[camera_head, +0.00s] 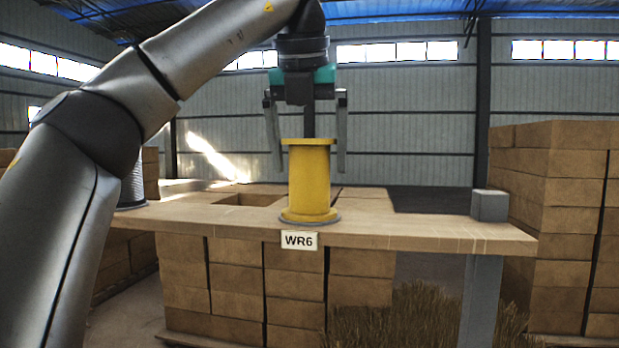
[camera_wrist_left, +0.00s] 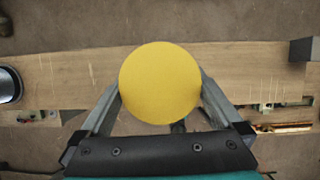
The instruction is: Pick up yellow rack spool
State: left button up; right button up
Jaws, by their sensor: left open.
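The yellow rack spool (camera_head: 310,182) stands upright on a wooden shelf board (camera_head: 420,232), above a white label reading WR6 (camera_head: 299,240). My left gripper (camera_head: 309,170) points straight down above and around the spool's top, open, with one finger on each side. In the left wrist view the spool's round yellow top (camera_wrist_left: 160,83) lies between the two spread fingers (camera_wrist_left: 160,100), and gaps appear beside it in the head view. The finger tips are partly hidden in the wrist view. My right gripper is not in view.
A grey block (camera_head: 489,205) stands at the board's right end. A grey spool (camera_head: 132,188) stands at the left, partly behind my arm. Stacked cardboard boxes (camera_head: 560,200) stand at the right, with more below the board. Straw-like bristles (camera_head: 420,315) stand below.

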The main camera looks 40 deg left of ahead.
aim_at(311, 176)
pick_arm(q)
jog(key=shift+x, duration=1.95)
jog(key=c, duration=1.2)
jog(key=shift+o, duration=0.2)
jog(key=shift+r, duration=0.15)
